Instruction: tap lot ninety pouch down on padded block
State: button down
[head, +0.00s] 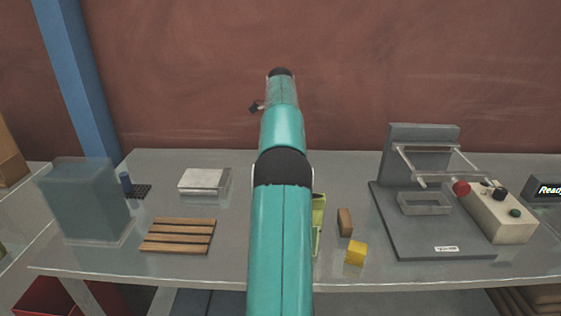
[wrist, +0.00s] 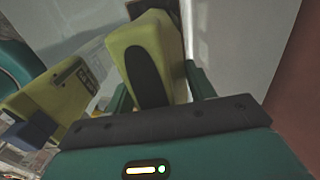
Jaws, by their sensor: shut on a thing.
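In the wrist view, my gripper (wrist: 160,85) is shut on a yellow-green pouch (wrist: 170,28) with a dark oval on its face. One green finger is on each side of it. No lot number can be read on the face I see. In the head view my arm hides the gripper and the pouch. A brown block (head: 345,222) and a small yellow block (head: 355,253) stand right of my arm on the bench. I cannot tell which, if either, is the padded block.
A yellow-green thing (head: 319,213) is half hidden behind my arm. A slatted wooden rack (head: 176,236), a white-topped scale (head: 203,181) and a clear bin (head: 84,203) stand left. A grey machine (head: 425,245) with a control box (head: 500,216) stands right. A labelled yellow-green thing (wrist: 50,100) shows at the wrist view's left.

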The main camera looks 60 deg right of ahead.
jog(key=shift+r, duration=0.1)
dwell(0.4)
jog(key=shift+f, duration=1.35)
jog(key=shift+r, duration=0.1)
jog(key=shift+r, duration=1.35)
